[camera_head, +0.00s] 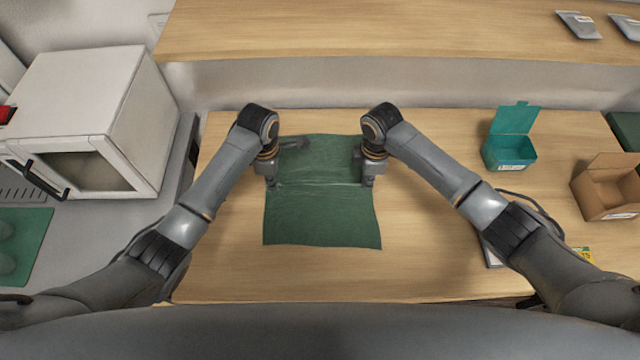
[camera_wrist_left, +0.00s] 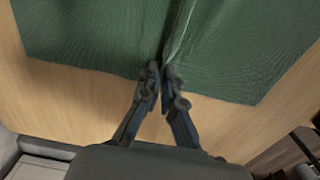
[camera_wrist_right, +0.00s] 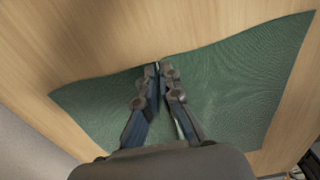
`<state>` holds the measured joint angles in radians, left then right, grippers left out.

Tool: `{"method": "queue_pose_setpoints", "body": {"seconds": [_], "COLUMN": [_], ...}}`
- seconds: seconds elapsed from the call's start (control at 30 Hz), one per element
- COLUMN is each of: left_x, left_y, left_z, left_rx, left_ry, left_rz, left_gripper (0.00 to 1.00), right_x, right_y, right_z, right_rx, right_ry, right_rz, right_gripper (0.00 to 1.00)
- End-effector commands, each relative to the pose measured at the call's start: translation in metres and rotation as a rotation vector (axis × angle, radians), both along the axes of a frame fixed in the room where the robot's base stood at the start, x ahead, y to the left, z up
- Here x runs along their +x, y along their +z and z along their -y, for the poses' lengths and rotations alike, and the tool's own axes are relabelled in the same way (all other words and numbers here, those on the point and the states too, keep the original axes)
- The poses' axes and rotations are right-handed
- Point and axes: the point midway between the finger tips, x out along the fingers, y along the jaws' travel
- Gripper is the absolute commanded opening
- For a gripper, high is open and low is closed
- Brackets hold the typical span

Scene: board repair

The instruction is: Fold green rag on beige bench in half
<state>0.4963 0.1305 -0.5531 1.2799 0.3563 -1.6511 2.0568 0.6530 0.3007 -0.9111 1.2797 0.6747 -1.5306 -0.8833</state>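The green rag (camera_head: 322,215) lies spread on the beige bench (camera_head: 440,240), with a raised crease running across it between my two grippers. My left gripper (camera_head: 271,184) is at the rag's left edge. In the left wrist view its fingertips (camera_wrist_left: 163,72) are close together around a raised ridge of the rag (camera_wrist_left: 90,35). My right gripper (camera_head: 366,183) is at the rag's right edge. In the right wrist view its fingertips (camera_wrist_right: 158,70) are nearly together on the edge of the rag (camera_wrist_right: 235,85). The fingers hide the exact pinch points.
A teal open box (camera_head: 512,150) and an open cardboard box (camera_head: 607,190) stand on the bench at the right. A white microwave-like appliance (camera_head: 80,90) is at the left. A raised shelf (camera_head: 380,30) runs along the back. Bare bench surrounds the rag.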

Motion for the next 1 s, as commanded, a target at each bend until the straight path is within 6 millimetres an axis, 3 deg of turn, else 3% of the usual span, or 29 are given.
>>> {"method": "queue_pose_setpoints", "body": {"seconds": [0.37, 1.0], "left_x": [-0.001, -0.001], "left_y": [0.001, 0.045], "left_z": [-0.001, 0.000], "left_rx": [0.002, 0.001], "left_ry": [0.000, 0.000], "left_rz": [-0.004, -0.001], "left_gripper": [0.00, 0.00], "right_x": [-0.002, -0.001], "right_y": [0.001, 0.045], "right_z": [0.001, 0.000], "right_rx": [-0.003, -0.001], "right_ry": [0.000, 0.000], "right_rz": [-0.005, -0.002], "right_gripper": [0.00, 0.00]}}
